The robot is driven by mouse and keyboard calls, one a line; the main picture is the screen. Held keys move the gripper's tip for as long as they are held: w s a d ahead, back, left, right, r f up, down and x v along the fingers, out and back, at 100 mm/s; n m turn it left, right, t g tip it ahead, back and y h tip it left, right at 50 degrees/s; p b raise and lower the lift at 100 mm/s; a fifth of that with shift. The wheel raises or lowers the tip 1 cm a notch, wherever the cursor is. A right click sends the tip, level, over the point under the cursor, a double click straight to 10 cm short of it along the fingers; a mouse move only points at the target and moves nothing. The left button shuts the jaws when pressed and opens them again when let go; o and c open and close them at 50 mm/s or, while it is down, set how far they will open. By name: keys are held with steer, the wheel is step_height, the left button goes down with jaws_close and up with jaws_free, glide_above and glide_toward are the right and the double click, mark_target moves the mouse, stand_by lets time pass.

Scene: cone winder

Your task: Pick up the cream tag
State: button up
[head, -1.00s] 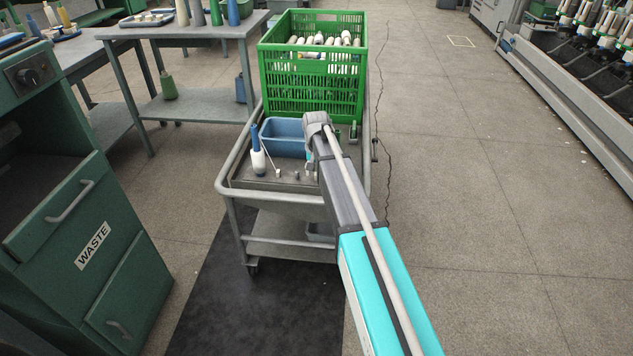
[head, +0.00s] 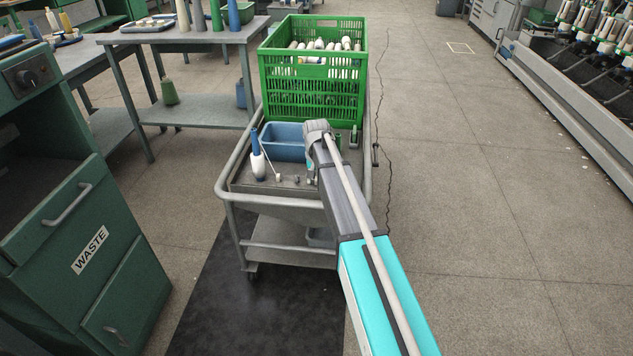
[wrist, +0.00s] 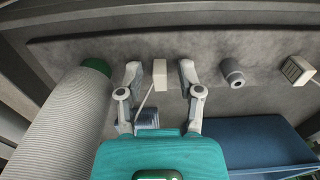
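In the wrist view, a small cream tag (wrist: 160,74) with a thin pale string lies on the grey cart top. My gripper (wrist: 160,76) is open, with one finger on each side of the tag and a visible gap on both sides. I cannot tell how far above the surface the fingertips are. In the head view, my arm largely hides the gripper and the tag.
A grey cylinder (wrist: 232,73) and another pale block (wrist: 298,70) lie to the right. A pale ribbed cone (wrist: 62,125) with a green tip is close on the left. A blue bin (head: 283,143) and a green crate (head: 312,75) stand on the cart (head: 222,180).

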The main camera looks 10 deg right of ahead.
steer(key=c, duration=0.5)
steer(key=shift+o, duration=0.2)
steer(key=shift+r, duration=0.25)
step_height(320, 180, up, 2)
steer(key=p, duration=0.2)
steer(key=shift+p, duration=0.3)
steer(key=shift+s+a+r+p, duration=0.15)
steer(key=shift+s+r+p, duration=1.6)
steer(key=shift+s, duration=0.6)
steer(key=shift+s+a+r+p, duration=0.15)
steer(key=shift+s+r+p, duration=1.6)
steer(key=shift+s, duration=0.55)
steer(key=shift+s+a+r+p, duration=0.15)
steer(key=shift+s+r+p, duration=1.6)
steer(key=shift+s, duration=0.6)
steer(key=shift+r, duration=0.1)
steer(key=shift+r+p, duration=1.45)
